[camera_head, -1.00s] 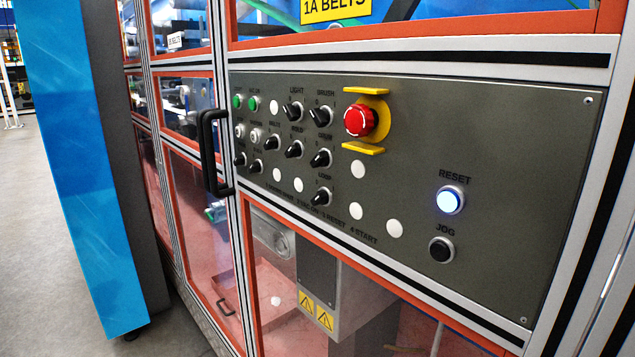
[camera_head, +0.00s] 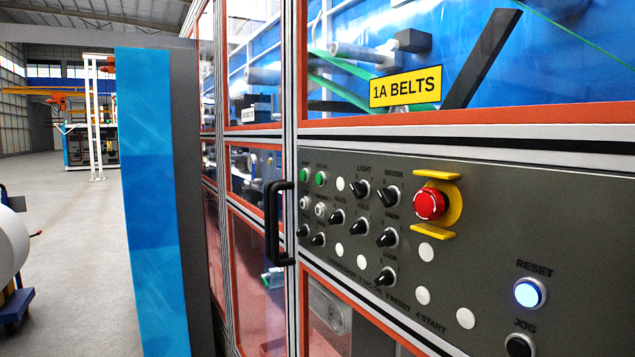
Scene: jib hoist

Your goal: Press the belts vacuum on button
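A grey control panel (camera_head: 570,225) spans the lower right, below the yellow "1A BELTS" sign (camera_head: 406,87). At its left end are two green buttons (camera_head: 312,177) in a row, with two small white buttons (camera_head: 312,206) beneath them. Several black selector knobs (camera_head: 359,190) lie to their right. The small labels at the left end are too blurred to read, so I cannot tell which is the belts vacuum on button. Neither of my grippers is in view.
A red emergency stop (camera_head: 430,203) sits in a yellow guard. A lit RESET button (camera_head: 529,293) is above the JOG button (camera_head: 519,346). A black door handle (camera_head: 279,222) sticks out left of the panel. A blue-sided upright (camera_head: 155,200) stands further left; open floor lies beyond.

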